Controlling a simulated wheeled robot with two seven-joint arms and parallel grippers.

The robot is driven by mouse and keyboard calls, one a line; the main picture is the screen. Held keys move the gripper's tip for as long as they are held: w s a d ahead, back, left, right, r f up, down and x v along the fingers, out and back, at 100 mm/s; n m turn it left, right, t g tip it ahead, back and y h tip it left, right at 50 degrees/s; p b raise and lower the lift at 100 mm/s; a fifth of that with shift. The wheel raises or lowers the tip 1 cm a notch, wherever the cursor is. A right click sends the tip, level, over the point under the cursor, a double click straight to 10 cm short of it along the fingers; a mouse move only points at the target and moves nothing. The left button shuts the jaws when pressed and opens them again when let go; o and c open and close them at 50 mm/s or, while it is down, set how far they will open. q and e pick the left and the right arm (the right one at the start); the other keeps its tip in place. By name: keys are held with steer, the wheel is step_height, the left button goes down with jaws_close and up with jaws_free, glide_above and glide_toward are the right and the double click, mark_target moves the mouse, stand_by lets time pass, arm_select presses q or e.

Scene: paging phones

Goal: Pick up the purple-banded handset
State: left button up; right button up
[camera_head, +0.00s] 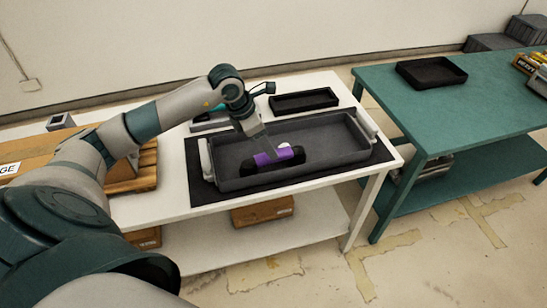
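The purple-banded handset (262,159) is black with a purple band around its middle. It lies in the large dark grey tray (340,140) on the white table. My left gripper (266,140) reaches in from the left and points down at the handset's band from just above. The fingertips are small and partly hidden, so I cannot tell whether they touch the handset or are open or shut. My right gripper is not in view.
The tray has light grey end handles and sits on a black mat (201,192). A shallow black tray (304,101) is behind it. A green table (470,110) stands at right with another black tray (431,73).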

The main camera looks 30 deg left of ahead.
mark_target(296, 155)
arm_select(q)
steer(key=shift+w+d+f, duration=0.1)
steer(key=shift+w+f, duration=0.05)
steer(key=shift+f, duration=0.3)
steer(key=shift+w+d+f+p, duration=0.1)
steer(key=shift+f+p, duration=0.3)
steer(key=shift+p, duration=0.1)
steer(key=p+x, duration=0.2)
steer(key=x, duration=0.2)
steer(key=shift+f, duration=0.2)
steer(key=shift+f+b, duration=0.2)
steer(key=shift+b, duration=0.3)
stand_by(0.4)
steer(key=shift+c, duration=0.3)
jaws_close()
